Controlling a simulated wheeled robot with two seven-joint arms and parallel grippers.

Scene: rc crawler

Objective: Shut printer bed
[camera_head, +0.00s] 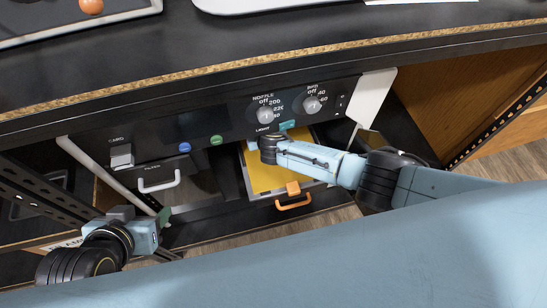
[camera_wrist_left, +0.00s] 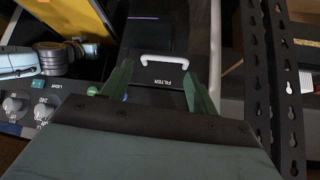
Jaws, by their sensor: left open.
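The printer (camera_head: 215,130) sits under the black worktop. Its bed, with a yellow plate (camera_head: 262,178), sticks out at the front below the control panel. The bed has an orange handle (camera_head: 293,204) on its front edge. My right gripper (camera_head: 286,126) is over the bed close to the panel; its fingers are mostly hidden, and its wrist covers part of the plate. My left gripper (camera_head: 164,214) is at the lower left, apart from the bed. In the left wrist view its green fingers (camera_wrist_left: 158,90) are spread with nothing held, facing the filter drawer's white handle (camera_wrist_left: 164,60).
The panel has two dials (camera_head: 266,115), a blue button (camera_head: 185,147) and a green button (camera_head: 216,140). The filter drawer handle (camera_head: 158,183) stands out left of the bed. A perforated black rail (camera_wrist_left: 285,90) stands beside my left gripper. An orange ball (camera_head: 91,6) lies on the worktop.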

